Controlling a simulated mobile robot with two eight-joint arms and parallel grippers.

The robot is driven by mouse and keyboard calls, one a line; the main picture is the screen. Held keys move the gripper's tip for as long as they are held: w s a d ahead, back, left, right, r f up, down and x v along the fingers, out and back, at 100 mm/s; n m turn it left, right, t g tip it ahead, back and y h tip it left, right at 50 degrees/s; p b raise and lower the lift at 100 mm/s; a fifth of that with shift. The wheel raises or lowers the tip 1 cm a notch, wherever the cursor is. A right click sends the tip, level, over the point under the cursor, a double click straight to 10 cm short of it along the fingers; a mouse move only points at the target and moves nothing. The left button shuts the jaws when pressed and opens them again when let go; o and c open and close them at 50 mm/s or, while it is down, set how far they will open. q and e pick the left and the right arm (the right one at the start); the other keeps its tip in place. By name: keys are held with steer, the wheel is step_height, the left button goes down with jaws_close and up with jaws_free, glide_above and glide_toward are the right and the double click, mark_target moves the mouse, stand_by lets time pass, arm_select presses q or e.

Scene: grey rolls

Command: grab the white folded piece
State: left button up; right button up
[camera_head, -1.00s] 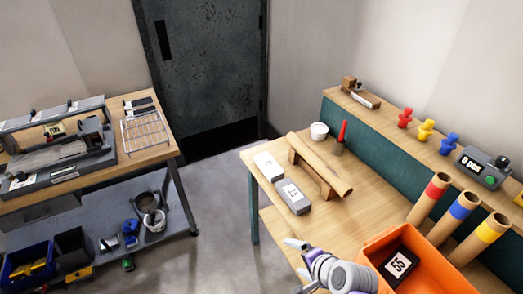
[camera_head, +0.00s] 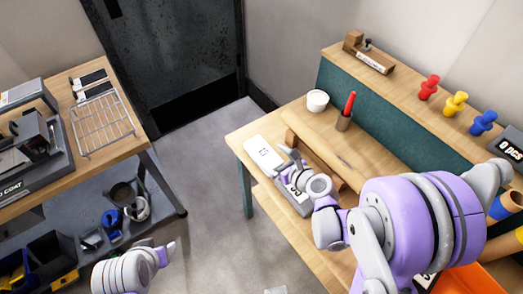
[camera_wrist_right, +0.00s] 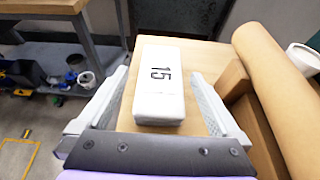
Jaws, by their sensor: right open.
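The white folded piece (camera_head: 263,153) is a white block marked 15, lying on the wooden table near its far left corner. In the right wrist view the white piece (camera_wrist_right: 158,100) lies between the two fingers, apart from both. My left gripper (camera_head: 167,250) is low over the floor at the left, away from the table.
A cardboard roll on a wooden rest (camera_head: 325,150) stands right of the white piece, close to the right finger. A white cup (camera_head: 317,100) and a brown holder with a red item (camera_head: 345,115) stand behind. An orange bin (camera_head: 480,280) is at the lower right.

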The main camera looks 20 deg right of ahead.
mark_target(255, 143)
steer(key=x, duration=0.8)
steer(key=shift+w+d+r+p, duration=0.1)
steer(key=shift+w+p, duration=0.1)
steer(key=shift+p, duration=0.2)
steer(key=shift+s, duration=0.1)
steer(key=c, duration=1.2)
steer(key=shift+r, duration=0.1)
steer(key=shift+c, duration=0.2)
